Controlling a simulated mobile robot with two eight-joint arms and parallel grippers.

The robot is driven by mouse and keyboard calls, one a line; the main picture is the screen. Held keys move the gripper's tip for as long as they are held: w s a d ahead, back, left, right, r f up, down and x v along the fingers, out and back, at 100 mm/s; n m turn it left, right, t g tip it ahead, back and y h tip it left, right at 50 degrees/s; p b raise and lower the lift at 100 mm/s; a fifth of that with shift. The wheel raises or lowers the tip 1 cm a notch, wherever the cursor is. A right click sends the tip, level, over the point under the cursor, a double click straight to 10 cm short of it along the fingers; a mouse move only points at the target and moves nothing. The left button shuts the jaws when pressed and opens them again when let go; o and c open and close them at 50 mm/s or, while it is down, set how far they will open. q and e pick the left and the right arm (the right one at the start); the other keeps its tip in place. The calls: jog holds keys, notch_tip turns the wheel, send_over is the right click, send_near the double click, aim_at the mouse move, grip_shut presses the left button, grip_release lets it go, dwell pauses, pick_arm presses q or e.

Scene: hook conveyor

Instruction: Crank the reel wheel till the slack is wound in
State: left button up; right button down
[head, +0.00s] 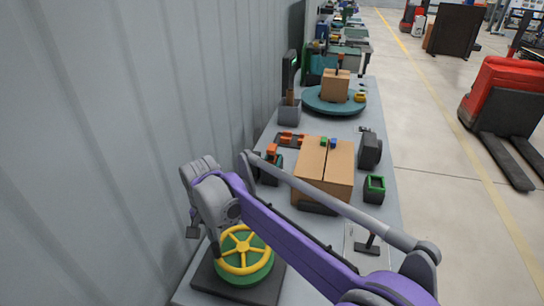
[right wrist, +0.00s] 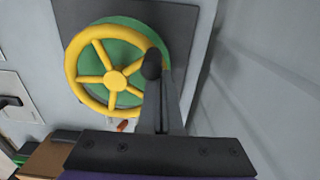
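The reel wheel is a yellow spoked wheel (head: 243,250) on a green round drum (head: 246,276), mounted on a dark square plate (head: 208,281) at the near end of the bench. The wheel also shows large in the right wrist view (right wrist: 116,79). A dark rounded knob (right wrist: 152,63) sits at its rim. My right gripper (right wrist: 159,72) reaches over the rim with its fingers close together, their tips at the knob. In the head view the gripper (head: 212,247) is at the wheel's left rim, and the knob cannot be made out. No slack line shows. My left gripper is out of view.
A cardboard box (head: 324,163), a green-rimmed bin (head: 374,189) and a black T-handle (head: 368,243) stand further along the bench. A teal turntable (head: 333,104) carries another box. A corrugated grey wall (head: 120,120) runs close on the left. Open floor lies right of the bench.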

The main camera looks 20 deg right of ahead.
jog(key=shift+s+a, duration=0.1)
jog(key=shift+s, duration=0.1)
jog(key=shift+w, duration=0.15)
jog(key=shift+r+p, duration=1.05)
jog(key=shift+r, duration=0.9)
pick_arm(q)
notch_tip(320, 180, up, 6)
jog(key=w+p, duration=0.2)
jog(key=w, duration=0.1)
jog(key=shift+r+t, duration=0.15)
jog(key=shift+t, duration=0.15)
pick_arm(e)
notch_tip(320, 180, up, 5)
jog(key=shift+r, duration=0.1)
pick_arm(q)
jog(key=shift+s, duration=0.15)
